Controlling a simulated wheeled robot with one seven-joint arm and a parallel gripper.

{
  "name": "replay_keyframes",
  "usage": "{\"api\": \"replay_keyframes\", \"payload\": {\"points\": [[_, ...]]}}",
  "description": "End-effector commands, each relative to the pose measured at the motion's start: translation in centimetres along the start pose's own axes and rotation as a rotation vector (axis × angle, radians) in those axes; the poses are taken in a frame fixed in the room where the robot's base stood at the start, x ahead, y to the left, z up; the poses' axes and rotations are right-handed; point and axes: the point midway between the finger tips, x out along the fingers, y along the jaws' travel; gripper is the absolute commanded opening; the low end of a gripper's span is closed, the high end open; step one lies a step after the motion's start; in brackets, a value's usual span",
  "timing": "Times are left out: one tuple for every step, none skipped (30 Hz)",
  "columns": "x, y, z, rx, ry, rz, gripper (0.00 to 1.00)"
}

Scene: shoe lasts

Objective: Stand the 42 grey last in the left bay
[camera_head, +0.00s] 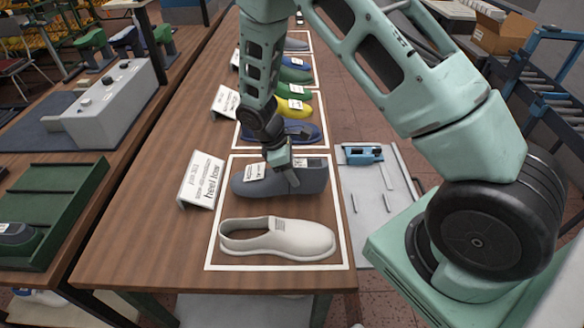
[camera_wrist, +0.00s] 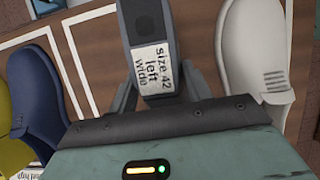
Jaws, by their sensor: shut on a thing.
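In the wrist view the grey last (camera_wrist: 148,25) carries a label reading "size 42 left wide". My gripper (camera_head: 281,158) is above it, with its fingers (camera_wrist: 160,88) on either side, shut on it. I cannot tell whether the last touches the table. A white shoe (camera_head: 277,239) lies beside it in the same outline, nearer the front edge; it also shows in the wrist view (camera_wrist: 256,50).
A "heel low" sign (camera_head: 201,180) stands left of the bay. A blue shoe (camera_head: 300,132) and yellow (camera_head: 295,109) and green lasts lie in outlines behind. A green tray (camera_head: 50,215) holding a dark last is at far left. A board with blue tool (camera_head: 361,154) is at right.

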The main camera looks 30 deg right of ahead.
Motion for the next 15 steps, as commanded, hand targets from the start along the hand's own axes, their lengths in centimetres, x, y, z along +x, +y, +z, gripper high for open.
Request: {"api": "replay_keyframes", "payload": {"points": [[0.5, 0.0, -0.2, -0.001, 0.001, 0.0, 0.04], [0.6, 0.0, -0.2, -0.003, 0.001, 0.0, 0.04], [0.8, 0.1, -0.3, -0.004, 0.001, 0.0, 0.04], [1.0, 0.1, -0.4, -0.005, 0.002, 0.001, 0.04], [1.2, 0.1, -0.5, -0.006, 0.002, 0.001, 0.04], [1.4, 0.1, -0.6, -0.007, 0.003, 0.001, 0.04], [1.6, 0.1, -0.6, -0.008, 0.003, 0.001, 0.04], [1.7, 0.1, -0.7, -0.009, 0.003, 0.001, 0.04], [2.0, 0.1, -0.8, -0.011, 0.004, 0.001, 0.04], [2.1, 0.1, -0.8, -0.012, 0.004, 0.001, 0.04], [2.3, 0.1, -0.9, -0.013, 0.004, 0.001, 0.04], [2.5, 0.1, -1.0, -0.014, 0.004, 0.001, 0.04], [2.6, 0.1, -1.0, -0.015, 0.004, 0.001, 0.04], [2.7, 0.1, -1.1, -0.016, 0.004, 0.001, 0.04], [2.9, 0.1, -1.1, -0.017, 0.004, 0.001, 0.04]]}}
